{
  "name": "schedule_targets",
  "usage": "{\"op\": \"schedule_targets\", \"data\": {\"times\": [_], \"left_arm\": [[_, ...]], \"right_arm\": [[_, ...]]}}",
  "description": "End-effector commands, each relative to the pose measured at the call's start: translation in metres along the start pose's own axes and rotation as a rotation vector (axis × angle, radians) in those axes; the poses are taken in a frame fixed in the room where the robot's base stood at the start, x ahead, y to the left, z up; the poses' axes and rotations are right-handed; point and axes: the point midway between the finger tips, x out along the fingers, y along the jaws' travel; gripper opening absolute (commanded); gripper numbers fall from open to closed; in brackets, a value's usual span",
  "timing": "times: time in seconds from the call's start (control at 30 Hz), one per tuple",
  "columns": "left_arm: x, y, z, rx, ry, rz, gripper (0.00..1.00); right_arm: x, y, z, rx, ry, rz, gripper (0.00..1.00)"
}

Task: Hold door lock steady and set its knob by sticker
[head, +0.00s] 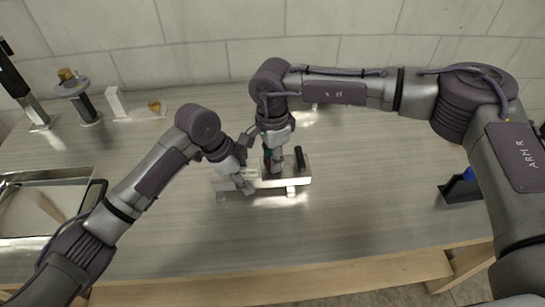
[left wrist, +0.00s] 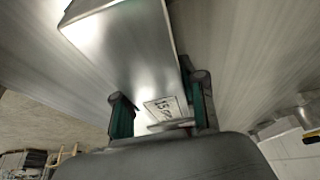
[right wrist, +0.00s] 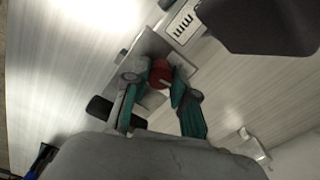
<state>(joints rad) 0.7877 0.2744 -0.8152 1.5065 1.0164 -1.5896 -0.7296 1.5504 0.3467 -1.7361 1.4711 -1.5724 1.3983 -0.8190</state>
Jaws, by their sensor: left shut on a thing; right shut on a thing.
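The door lock (head: 297,182) is a shiny metal case lying on the table in the middle of the head view. It also shows in the left wrist view (left wrist: 125,55). My left gripper (head: 243,182) is shut on its left end, one finger on each side. A white sticker with dark marks (left wrist: 166,108) shows between these fingers; I cannot read it surely. In the right wrist view a sticker (right wrist: 182,26) has dark bars. My right gripper (head: 272,158) points down over the lock, its fingers shut around the red round knob (right wrist: 160,73), which has a pale line.
A black handle (head: 299,158) stands up from the lock, right of my right gripper. A metal tray (head: 45,207) lies at the left. Several stands (head: 82,100) are at the back left. A black holder with a blue part (head: 462,188) is at the right. The front table is clear.

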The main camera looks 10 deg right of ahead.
Motion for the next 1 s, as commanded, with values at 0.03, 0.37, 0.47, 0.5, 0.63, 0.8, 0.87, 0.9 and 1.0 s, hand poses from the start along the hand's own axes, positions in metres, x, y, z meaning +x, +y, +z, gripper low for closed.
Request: {"op": "schedule_targets", "data": {"times": [0.03, 0.37, 0.47, 0.5, 0.63, 0.8, 0.87, 0.9, 1.0], "left_arm": [[0.0001, 0.0005, -0.0008, 0.002, 0.001, 0.001, 0.0], [0.0002, 0.0008, -0.0011, 0.003, 0.001, 0.002, 0.0], [0.0003, 0.0009, -0.0011, 0.003, 0.001, 0.002, 0.0], [0.0003, 0.0009, -0.0012, 0.003, 0.002, 0.002, 0.0], [0.0004, 0.0011, -0.0013, 0.003, 0.002, 0.002, 0.0], [0.0004, 0.0013, -0.0015, 0.004, 0.002, 0.003, 0.0], [0.0004, 0.0013, -0.0016, 0.004, 0.002, 0.003, 0.0], [0.0005, 0.0014, -0.0016, 0.004, 0.002, 0.003, 0.0], [0.0005, 0.0015, -0.0017, 0.004, 0.002, 0.004, 0.0]], "right_arm": [[-0.0008, -0.0009, 0.0007, 0.045, -0.003, -0.003, 0.0], [-0.0009, -0.001, 0.001, 0.358, -0.004, -0.003, 0.0], [-0.0007, -0.0009, 0.0009, 0.451, -0.003, -0.003, 0.0], [-0.0006, -0.0009, 0.0008, 0.488, -0.003, -0.003, 0.0], [-0.0012, -0.0012, 0.001, 0.6, -0.004, -0.004, 0.0], [-0.0009, -0.0012, 0.0009, 0.724, -0.004, -0.004, 0.0], [-0.001, -0.0012, 0.0009, 0.76, -0.004, -0.004, 0.0], [-0.001, -0.0013, 0.0009, 0.782, -0.004, -0.004, 0.0], [-0.0012, -0.0014, 0.0008, 0.827, -0.004, -0.004, 0.0]]}}
